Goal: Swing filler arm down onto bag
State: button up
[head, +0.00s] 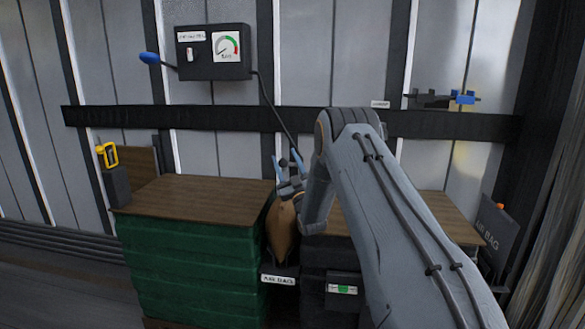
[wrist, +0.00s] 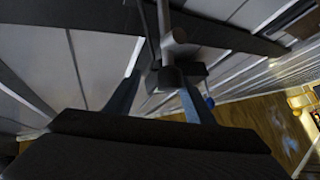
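The tan air bag (head: 281,229) hangs in the gap between the two loads, its lower part partly behind a white label. The filler arm (head: 273,112) looks like a thin dark line from the wall box down to my gripper. My gripper (head: 288,160) is just above the bag, its two bluish fingers apart. In the wrist view, a grey tube with a dark block (wrist: 178,75) stands between the spread fingers of my gripper (wrist: 160,90). I cannot tell whether the fingers touch it. Contact between the filler end and the bag is hidden.
The wall box (head: 212,52) has a gauge (head: 226,46), its needle toward the lower left, and a blue-knobbed lever (head: 150,58). A green-wrapped load (head: 190,260) stands left of the gap. A yellow-handled tool (head: 107,155) and a blue fitting (head: 465,97) are to the sides.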

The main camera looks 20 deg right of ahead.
jog(key=v, duration=0.2)
jog(key=shift+s+f, duration=0.25)
jog(key=shift+f, duration=0.1)
jog(key=s+d, duration=0.1)
jog(key=s, duration=1.1)
jog(key=shift+d+r, duration=0.15)
jog(key=shift+r, duration=0.1)
jog(key=shift+w, duration=0.15)
jog(key=s+a+m+g+h+p, duration=0.1)
jog(key=s+a+g+p, duration=0.2)
jog(key=s+g, duration=0.5)
jog(key=s+a+f+m+g+p, duration=0.1)
jog(key=s+a+g, duration=0.3)
jog(key=s, duration=1.7)
jog(key=s+a+m+g+h+p, duration=0.1)
jog(key=s+a+m+g+p, duration=0.2)
jog(key=s+g, duration=0.9)
jog(key=shift+s+a+f+h+p, duration=0.3)
jog(key=shift+s+a+f+p, duration=0.15)
jog(key=shift+s+p, duration=0.55)
jog(key=shift+s, duration=0.1)
